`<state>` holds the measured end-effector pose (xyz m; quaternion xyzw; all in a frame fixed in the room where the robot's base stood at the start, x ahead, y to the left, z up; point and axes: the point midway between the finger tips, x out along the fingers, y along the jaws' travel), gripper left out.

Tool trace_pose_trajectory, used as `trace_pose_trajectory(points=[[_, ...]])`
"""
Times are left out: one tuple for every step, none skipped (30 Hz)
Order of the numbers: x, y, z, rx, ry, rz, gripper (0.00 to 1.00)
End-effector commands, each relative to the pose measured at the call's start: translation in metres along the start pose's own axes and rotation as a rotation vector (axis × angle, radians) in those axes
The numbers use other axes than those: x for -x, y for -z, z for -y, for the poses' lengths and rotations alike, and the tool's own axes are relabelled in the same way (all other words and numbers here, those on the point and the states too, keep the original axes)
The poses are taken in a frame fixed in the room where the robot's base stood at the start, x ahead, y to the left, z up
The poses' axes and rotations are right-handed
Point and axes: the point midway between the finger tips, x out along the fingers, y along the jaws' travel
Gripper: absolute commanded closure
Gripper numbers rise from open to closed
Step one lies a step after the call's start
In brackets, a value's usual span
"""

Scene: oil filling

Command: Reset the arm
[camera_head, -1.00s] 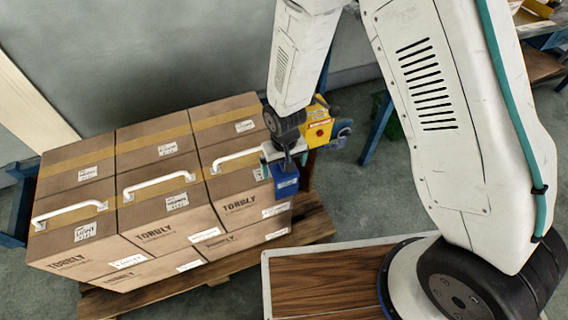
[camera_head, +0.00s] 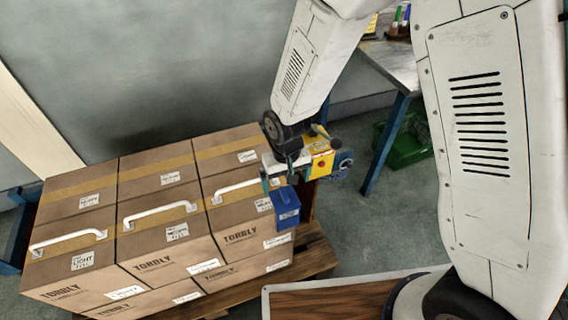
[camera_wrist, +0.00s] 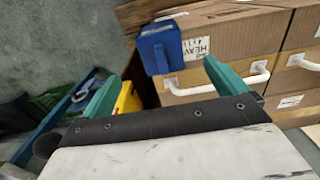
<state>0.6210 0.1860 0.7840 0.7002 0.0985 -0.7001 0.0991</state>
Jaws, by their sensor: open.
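My gripper (camera_head: 272,178) is near the right end of the carton stack in the head view. In the wrist view its two teal fingers (camera_wrist: 161,70) are spread wide with nothing held between them. A blue box-shaped object (camera_head: 286,208) is just below the gripper in the head view. In the wrist view this blue object (camera_wrist: 160,48) lies beyond the fingertips, against a brown carton; what supports it is unclear. A yellow device (camera_head: 318,160) with a red button is just right of the gripper, partly hidden by it.
Brown cartons (camera_head: 155,228) with white handles are stacked on a wooden pallet (camera_head: 316,256) at left. A workbench (camera_head: 392,62) with blue legs stands at the upper right, with a green crate (camera_head: 408,150) beneath. A wood-topped surface (camera_head: 330,296) is at the bottom. Grey floor shows between.

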Motion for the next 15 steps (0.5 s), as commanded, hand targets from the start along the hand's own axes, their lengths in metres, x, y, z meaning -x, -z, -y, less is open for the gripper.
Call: trace_pose_trajectory(points=[[0.000,0.000,0.000,0.000,0.000,0.000,0.03],[0.000,0.000,0.000,0.000,0.000,0.000,0.03],[0.000,0.000,0.000,0.000,0.000,0.000,0.03],[0.000,0.000,0.000,0.000,0.000,0.000,0.03],[0.000,0.000,0.000,0.001,0.000,0.000,0.03],[0.000,-0.001,0.000,0.005,-0.001,0.004,0.03],[0.000,-0.003,-0.001,0.009,-0.003,0.013,0.03],[0.000,-0.005,-0.001,0.014,-0.006,0.026,0.03],[0.000,-0.011,-0.003,0.024,-0.012,0.051,0.03],[-0.001,-0.018,-0.004,0.032,-0.018,0.079,0.03],[-0.001,-0.027,-0.007,0.040,-0.025,0.112,0.03],[0.005,-0.039,-0.009,0.055,-0.032,0.153,0.03],[0.014,-0.047,-0.013,0.063,-0.036,0.177,0.03],[0.023,-0.052,-0.017,0.065,-0.038,0.192,0.03],[0.035,-0.059,-0.022,0.067,-0.039,0.209,0.03]])
